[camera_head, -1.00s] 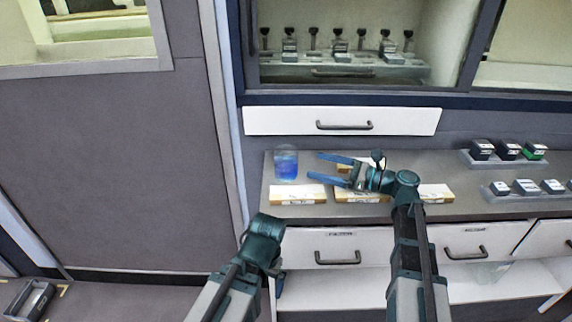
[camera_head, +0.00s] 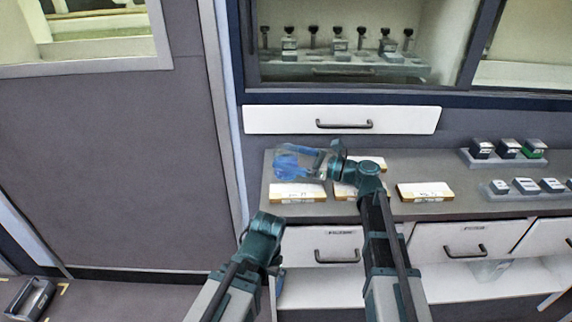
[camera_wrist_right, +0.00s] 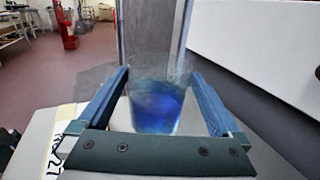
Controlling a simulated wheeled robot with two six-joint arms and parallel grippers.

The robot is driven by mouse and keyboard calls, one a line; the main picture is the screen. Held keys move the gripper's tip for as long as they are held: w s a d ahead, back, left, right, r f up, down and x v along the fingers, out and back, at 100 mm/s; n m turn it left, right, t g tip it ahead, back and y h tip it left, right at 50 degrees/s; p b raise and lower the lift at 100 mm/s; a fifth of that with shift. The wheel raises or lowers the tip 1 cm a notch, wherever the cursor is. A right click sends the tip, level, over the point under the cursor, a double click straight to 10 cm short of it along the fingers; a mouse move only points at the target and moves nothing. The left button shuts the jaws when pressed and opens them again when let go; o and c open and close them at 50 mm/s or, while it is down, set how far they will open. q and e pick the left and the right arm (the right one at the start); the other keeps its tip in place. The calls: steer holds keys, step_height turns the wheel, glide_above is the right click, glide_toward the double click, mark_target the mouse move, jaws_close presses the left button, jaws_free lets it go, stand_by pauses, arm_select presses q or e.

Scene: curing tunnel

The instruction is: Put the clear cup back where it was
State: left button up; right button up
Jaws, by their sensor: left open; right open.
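A clear cup with blue liquid stands upright at the left end of the grey counter (camera_head: 385,209); the cup (camera_wrist_right: 155,108) shows best in the right wrist view. My right gripper (camera_head: 284,158) is open, with its blue fingers on both sides of the cup; they partly hide it in the head view. In the right wrist view the gripper (camera_wrist_right: 158,80) has the cup between its fingers, and I cannot tell whether they touch it. My left gripper (camera_head: 280,283) hangs low before the cabinet, mostly hidden by its own wrist.
Several labelled flat boxes, one at the left (camera_head: 298,193) and one further right (camera_head: 425,191), lie along the counter front. Trays of small dark-and-white boxes (camera_head: 525,187) stand at the right. A drawer (camera_head: 345,121) is above.

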mark_target(276, 154)
steer(key=x, duration=0.4)
steer(key=shift+s+r, duration=0.1)
steer(key=shift+c, duration=0.3)
steer(key=c, duration=1.3)
steer(key=shift+c, duration=0.2)
steer(key=shift+r+p, duration=0.25)
steer(key=shift+p, duration=0.1)
step_height(276, 154, up, 3)
steer(key=p, duration=0.3)
steer(key=shift+s+r, duration=0.15)
steer(key=shift+s, duration=0.05)
steer(key=s+d+r+p, duration=0.1)
steer(key=s+d, duration=0.2)
steer(key=s, duration=1.2)
steer(key=shift+s+d, duration=0.15)
